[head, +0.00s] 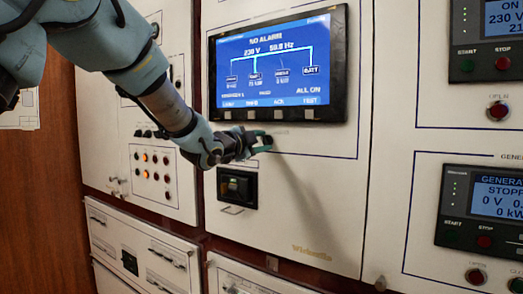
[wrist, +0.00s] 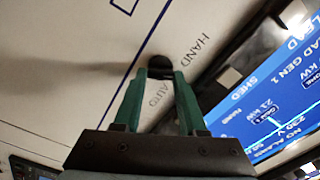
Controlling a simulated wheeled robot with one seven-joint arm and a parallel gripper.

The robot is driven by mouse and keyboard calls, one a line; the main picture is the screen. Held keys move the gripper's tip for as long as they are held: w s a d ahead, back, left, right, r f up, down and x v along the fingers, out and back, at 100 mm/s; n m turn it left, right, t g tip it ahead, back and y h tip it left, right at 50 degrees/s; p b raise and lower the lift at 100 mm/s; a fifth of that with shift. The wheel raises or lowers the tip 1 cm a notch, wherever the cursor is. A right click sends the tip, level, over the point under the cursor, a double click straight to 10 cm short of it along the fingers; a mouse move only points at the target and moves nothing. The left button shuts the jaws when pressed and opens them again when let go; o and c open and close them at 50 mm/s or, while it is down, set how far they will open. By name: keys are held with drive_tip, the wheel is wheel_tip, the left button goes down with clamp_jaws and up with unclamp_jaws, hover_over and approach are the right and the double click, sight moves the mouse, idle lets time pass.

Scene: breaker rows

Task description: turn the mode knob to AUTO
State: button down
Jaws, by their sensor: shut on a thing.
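The mode knob (wrist: 158,66) is a small black knob on the cream panel (wrist: 60,40), below the blue display in the head view. The printed words HAND (wrist: 194,50) and AUTO (wrist: 155,98) stand beside it; AUTO is partly between my fingers in the wrist view. My gripper (wrist: 160,76) has green fingers, and their tips are shut on the knob's sides. In the head view my gripper (head: 262,143) reaches the panel from the left, and the knob (head: 267,140) shows only as a dark spot at the fingertips. Which label the knob points at cannot be told.
The display (head: 277,65), with a row of buttons under it, is close above my gripper. A black socket-like unit (head: 237,187) sits below it. Generator controllers (head: 482,210) are on the right panel. The panel below right of the knob is clear.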

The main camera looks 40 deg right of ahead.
drive_tip(key=f+m+b, duration=0.1)
drive_tip(key=m+b, duration=0.1)
drive_tip(key=b, duration=0.3)
drive_tip(key=shift+m, duration=0.4)
drive_tip(key=m+b, duration=0.3)
drive_tip(key=b, duration=0.2)
drive_tip(key=shift+m, duration=0.3)
drive_tip(key=m+b, duration=0.3)
drive_tip(key=b, duration=0.1)
drive_tip(key=shift+r+m+b, duration=0.15)
drive_tip(key=shift+m+b, duration=1)
drive_tip(key=shift+m, duration=0.45)
drive_tip(key=shift+c, duration=2.3)
unclamp_jaws()
drive_tip(key=shift+r, duration=0.1)
